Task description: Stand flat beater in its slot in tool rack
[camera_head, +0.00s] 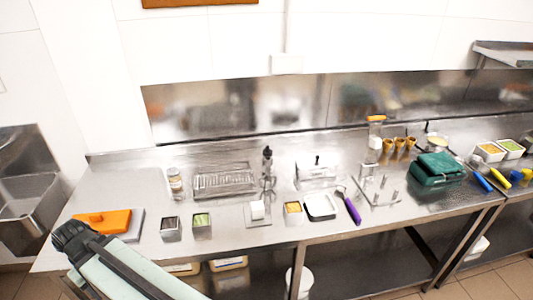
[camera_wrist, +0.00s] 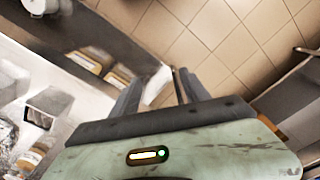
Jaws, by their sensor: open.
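My gripper (camera_head: 70,234) is at the left front of the steel counter, near an orange block on a board. In the wrist view its two dark fingers (camera_wrist: 158,88) stand apart with nothing between them; the tiled floor shows beyond. A dark-topped metal tool (camera_head: 267,168) stands upright near the middle of the counter; I cannot tell whether it is the flat beater. A low metal frame with upright pegs (camera_head: 380,188) right of centre may be the tool rack. A ribbed metal rack (camera_head: 224,182) lies left of centre. My gripper is well away from all three.
The orange block (camera_head: 104,221) lies on its board at the left. Small containers (camera_head: 202,221), a white tray (camera_head: 320,206) and a purple-handled tool (camera_head: 351,208) line the front. A green case (camera_head: 437,169) stands right. The back left of the counter is clear.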

